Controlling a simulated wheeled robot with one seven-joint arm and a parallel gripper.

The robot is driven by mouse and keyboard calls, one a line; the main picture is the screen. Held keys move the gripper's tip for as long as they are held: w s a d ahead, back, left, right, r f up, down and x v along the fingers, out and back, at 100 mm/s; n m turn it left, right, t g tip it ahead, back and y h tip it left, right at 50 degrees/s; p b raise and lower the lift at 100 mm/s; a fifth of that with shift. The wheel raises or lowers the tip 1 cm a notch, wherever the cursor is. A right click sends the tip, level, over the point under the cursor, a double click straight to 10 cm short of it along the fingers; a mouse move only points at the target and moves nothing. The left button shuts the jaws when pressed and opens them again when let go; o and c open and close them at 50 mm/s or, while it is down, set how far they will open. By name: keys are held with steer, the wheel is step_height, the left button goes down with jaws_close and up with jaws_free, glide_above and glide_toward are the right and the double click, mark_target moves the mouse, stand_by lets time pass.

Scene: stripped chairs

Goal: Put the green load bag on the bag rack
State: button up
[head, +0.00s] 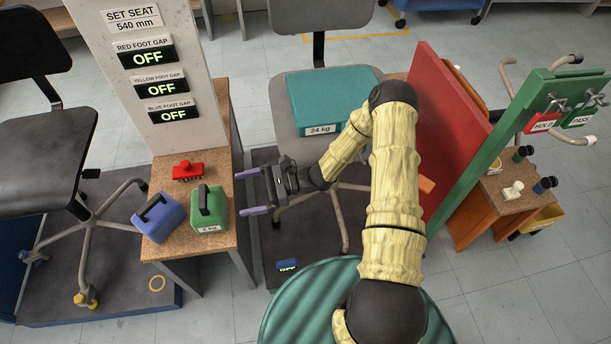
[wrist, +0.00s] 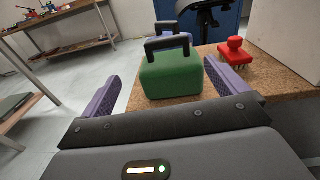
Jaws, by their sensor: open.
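The green load bag (head: 208,210) has a black handle and a small weight label. It stands upright on a narrow speckled wooden bench (head: 219,241), and in the wrist view the bag (wrist: 172,76) sits ahead, framed between my fingers. My gripper (head: 246,192) is open and empty, its two purple fingers pointing left toward the bag with a gap between. In the wrist view the fingers of my gripper (wrist: 166,95) stand to either side of the bag, apart from it. I cannot tell which thing in view is the bag rack.
A blue bag (head: 160,218) stands left of the green one, and a red knobbed block (head: 187,171) lies behind. A sign panel (head: 150,70) rises behind the bench. A chair seat holds a teal 24 kg block (head: 325,100). Red (head: 450,120) and green panels stand right.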

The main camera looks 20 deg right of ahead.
steer(key=s+d+r+n+t+h, duration=0.1)
steer(key=s+d+r+n+h, duration=0.5)
steer(key=d+r+n+h, duration=0.2)
steer(key=s+d+r+n+t+h, duration=0.1)
steer(key=s+d+r+n+h, duration=0.5)
steer(key=d+r+n+h, duration=0.3)
steer(key=shift+s+r+n+h, duration=0.3)
steer(key=shift+r+n, duration=0.3)
steer(key=shift+r, duration=0.05)
stand_by(0.5)
steer(key=w+p+v, duration=0.3)
steer(key=p+v, duration=1)
steer(key=w+r+p+v, duration=0.1)
steer(key=w+p+v, duration=0.2)
steer(key=p+v, duration=1)
steer(key=shift+r+p, duration=0.45)
steer(key=shift+p, duration=0.15)
steer(key=shift+s, duration=0.1)
